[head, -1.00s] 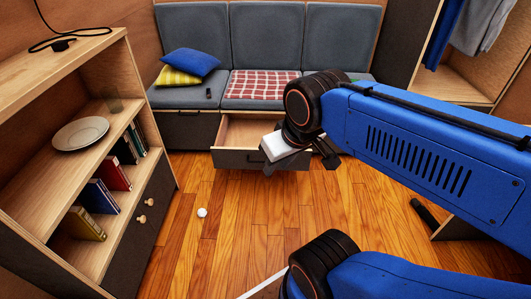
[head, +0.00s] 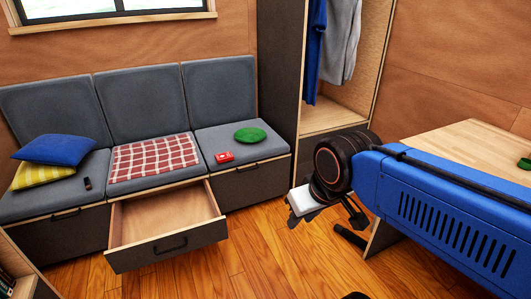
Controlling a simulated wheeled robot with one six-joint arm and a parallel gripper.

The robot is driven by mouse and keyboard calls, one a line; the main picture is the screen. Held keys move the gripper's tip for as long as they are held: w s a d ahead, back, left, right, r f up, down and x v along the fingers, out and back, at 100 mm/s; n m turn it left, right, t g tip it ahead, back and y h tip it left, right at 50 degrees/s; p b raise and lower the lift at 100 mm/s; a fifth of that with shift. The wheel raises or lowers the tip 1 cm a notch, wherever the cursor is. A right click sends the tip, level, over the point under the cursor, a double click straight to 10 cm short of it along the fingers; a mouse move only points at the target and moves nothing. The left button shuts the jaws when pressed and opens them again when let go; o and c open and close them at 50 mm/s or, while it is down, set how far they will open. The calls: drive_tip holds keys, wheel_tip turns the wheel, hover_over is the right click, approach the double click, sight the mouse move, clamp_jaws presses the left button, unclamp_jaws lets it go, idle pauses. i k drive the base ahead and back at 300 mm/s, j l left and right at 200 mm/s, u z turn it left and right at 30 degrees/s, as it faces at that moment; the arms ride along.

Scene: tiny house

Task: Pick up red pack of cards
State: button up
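A small red pack of cards (head: 224,157) lies on the right-hand grey seat cushion of the sofa (head: 230,139), near its front edge. It is beside a round green object (head: 250,135). My gripper (head: 325,226) is in front of the wardrobe, to the right of and apart from the pack. Its fingers are partly hidden by the white part of the wrist, so I cannot tell how far they are open. Nothing is visibly held.
An open, empty drawer (head: 165,221) juts out below the sofa. A red checked cloth (head: 153,157), blue cushion (head: 62,149), yellow cushion (head: 42,175) and dark remote (head: 87,184) lie on the seats. A wooden table (head: 460,150) is at right. Floor (head: 262,245) before the right seat is clear.

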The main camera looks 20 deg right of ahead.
sight(227, 156)
drive_tip(key=z, duration=0.15)
drive_tip(key=i+l+u, duration=0.2)
drive_tip(key=i, duration=0.3)
drive_tip(key=i+l+u, duration=0.25)
drive_tip(key=i, duration=0.2)
drive_tip(key=i+l+u, duration=0.2)
drive_tip(key=i, duration=0.25)
